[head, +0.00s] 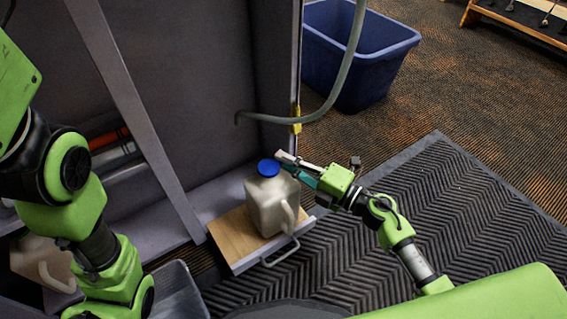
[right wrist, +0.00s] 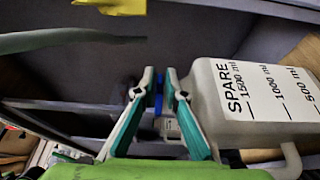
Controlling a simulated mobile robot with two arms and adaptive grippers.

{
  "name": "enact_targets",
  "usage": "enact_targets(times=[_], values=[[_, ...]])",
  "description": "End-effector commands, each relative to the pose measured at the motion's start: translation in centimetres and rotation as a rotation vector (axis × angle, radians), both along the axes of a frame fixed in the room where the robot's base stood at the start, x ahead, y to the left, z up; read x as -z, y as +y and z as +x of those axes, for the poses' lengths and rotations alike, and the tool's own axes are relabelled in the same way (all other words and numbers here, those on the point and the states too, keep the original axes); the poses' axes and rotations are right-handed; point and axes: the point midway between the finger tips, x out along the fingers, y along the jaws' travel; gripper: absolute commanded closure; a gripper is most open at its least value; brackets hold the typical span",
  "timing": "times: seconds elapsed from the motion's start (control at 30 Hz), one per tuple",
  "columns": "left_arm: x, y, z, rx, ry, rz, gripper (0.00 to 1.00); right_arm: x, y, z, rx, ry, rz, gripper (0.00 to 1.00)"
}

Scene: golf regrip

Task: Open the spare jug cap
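The spare jug (head: 262,208) is pale and stands upright, with a blue cap (head: 268,168) on its top. Its printed "SPARE" label and body show in the right wrist view (right wrist: 228,75). My right gripper (head: 284,160) is at the right side of the cap. In the right wrist view its two teal fingers (right wrist: 159,82) are close together, with a strip of the blue cap (right wrist: 158,98) showing between their tips. I cannot tell whether they press on it. My left arm is at the left; its gripper is out of view.
The jug stands on a wooden-topped tray (head: 228,238) with a metal handle. A grey hose (head: 335,92) hangs above it, near a yellow clip (head: 296,120). A second jug (head: 42,262) is at lower left. A blue bin (head: 360,55) stands behind. A ribbed black mat (head: 440,200) lies right.

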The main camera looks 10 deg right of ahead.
Motion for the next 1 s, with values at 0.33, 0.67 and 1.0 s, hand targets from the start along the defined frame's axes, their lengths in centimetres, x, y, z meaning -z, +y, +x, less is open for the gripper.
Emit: enact_targets(times=[0.33,0.67,1.0], values=[[-0.1,-0.1,-0.2,-0.001,-0.006,0.001,0.87,0.0,0.5,0.6,0.001,0.000,0.000,0.89],[-0.1,-0.1,-0.2,-0.001,-0.005,0.001,0.87,0.0,0.5,0.5,0.001,0.000,0.000,1.00],[-0.2,0.1,1.6,0.000,0.046,-0.002,0.87,-0.9,0.5,0.5,0.000,-0.018,-0.056,1.00]])
